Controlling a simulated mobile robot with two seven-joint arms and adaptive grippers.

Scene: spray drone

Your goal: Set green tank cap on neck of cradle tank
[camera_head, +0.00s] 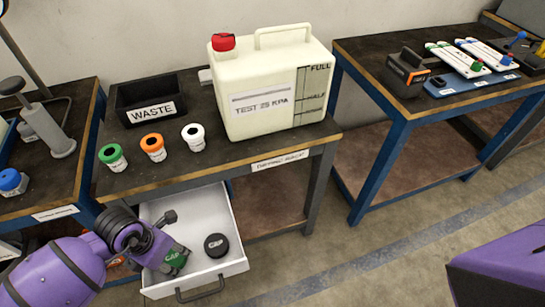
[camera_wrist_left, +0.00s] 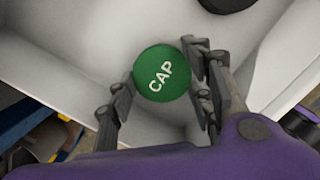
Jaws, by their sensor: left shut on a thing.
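The green cap (camera_head: 175,259), marked CAP, is between the fingers of my left gripper (camera_head: 172,246) at the open drawer. In the left wrist view, the green cap (camera_wrist_left: 162,73) sits between the fingers (camera_wrist_left: 160,92), lettering facing the camera. The gripper is shut on it; I cannot tell whether the cap touches the drawer floor. A large cream tank (camera_head: 262,108), marked TEST 25 KPA, stands on the bench with a red cap (camera_head: 223,42) on its neck. I cannot tell whether it is the cradle tank. My right gripper is not in view.
The white drawer (camera_head: 225,266) also holds a black cap (camera_head: 216,245). Green (camera_head: 113,157), orange (camera_head: 153,147) and white (camera_head: 193,137) capped containers stand on the bench beside a black WASTE bin (camera_head: 150,97). A blue-framed table (camera_head: 375,55) stands right, beyond a gap.

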